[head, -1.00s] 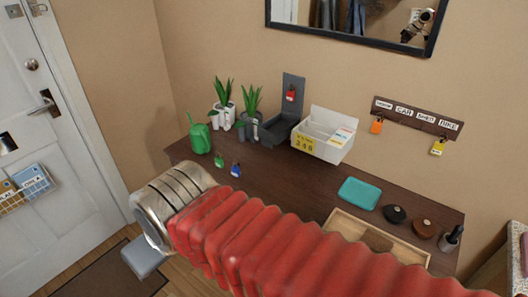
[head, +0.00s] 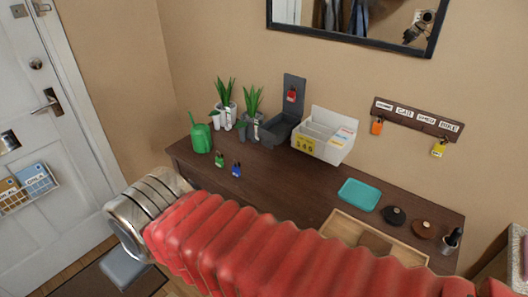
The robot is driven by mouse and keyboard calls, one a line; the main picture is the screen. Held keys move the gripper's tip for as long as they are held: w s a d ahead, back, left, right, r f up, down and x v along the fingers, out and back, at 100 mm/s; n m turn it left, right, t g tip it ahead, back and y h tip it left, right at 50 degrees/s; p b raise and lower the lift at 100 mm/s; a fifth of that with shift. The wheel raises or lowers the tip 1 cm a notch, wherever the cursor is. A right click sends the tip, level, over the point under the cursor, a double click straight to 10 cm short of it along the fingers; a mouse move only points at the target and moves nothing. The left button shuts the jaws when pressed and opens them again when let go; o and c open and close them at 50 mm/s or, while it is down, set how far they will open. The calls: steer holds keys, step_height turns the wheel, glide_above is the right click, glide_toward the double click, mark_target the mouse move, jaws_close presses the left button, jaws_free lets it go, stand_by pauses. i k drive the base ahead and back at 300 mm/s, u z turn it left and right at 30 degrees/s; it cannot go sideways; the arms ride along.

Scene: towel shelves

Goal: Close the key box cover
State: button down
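The dark grey key box (head: 278,131) stands on the dark wooden table near the wall, between the plants and a white box. Its cover, a grey panel (head: 293,83), stands upright at the back, so the box is open. A red tag (head: 292,96) hangs on the panel. My arm, in a red ribbed sleeve with a metal end, crosses the foreground from lower right to left, well apart from the key box. The fingers of my gripper do not show.
A white divided box (head: 322,148) stands right of the key box. Potted plants (head: 252,103) and a green watering can (head: 201,139) stand left. Green (head: 219,160) and blue (head: 237,170) tags lie in front. A teal tray (head: 359,195) is at right. The table middle looks clear.

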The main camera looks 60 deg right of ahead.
mark_target(275, 131)
steer(key=u, duration=0.05)
steer(key=i, duration=1)
steer(key=z, duration=0.05)
